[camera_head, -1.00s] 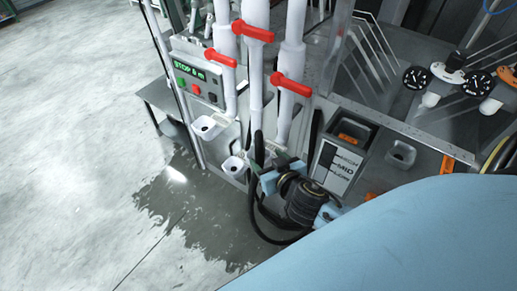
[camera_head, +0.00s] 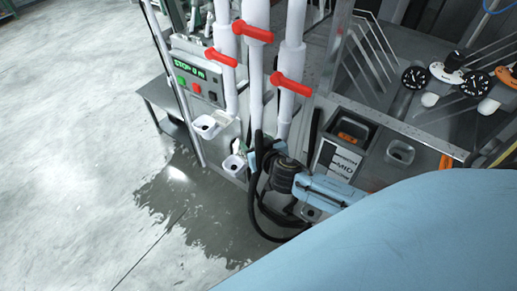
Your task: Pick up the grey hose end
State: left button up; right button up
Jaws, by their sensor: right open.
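A dark grey hose (camera_head: 252,199) hangs in a loop in front of the white pipes. Its upper end (camera_head: 258,139) points up beside the middle pipe. My right gripper (camera_head: 265,154) is open, with its light blue fingers right beside the hose just below that end. I cannot tell whether the fingers touch the hose or stand around it. The dark wrist behind the fingers hides part of what lies to the right. My left gripper is not in view.
White pipes with red lever handles (camera_head: 291,84) rise just behind the gripper. A control box (camera_head: 198,75) with a green display stands left. White cups (camera_head: 234,166) sit below. A labelled grey bin (camera_head: 336,163) is to the right. The wet floor (camera_head: 185,215) at left is clear.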

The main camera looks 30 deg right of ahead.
jog(key=shift+c, duration=0.3)
jog(key=c, duration=1.2)
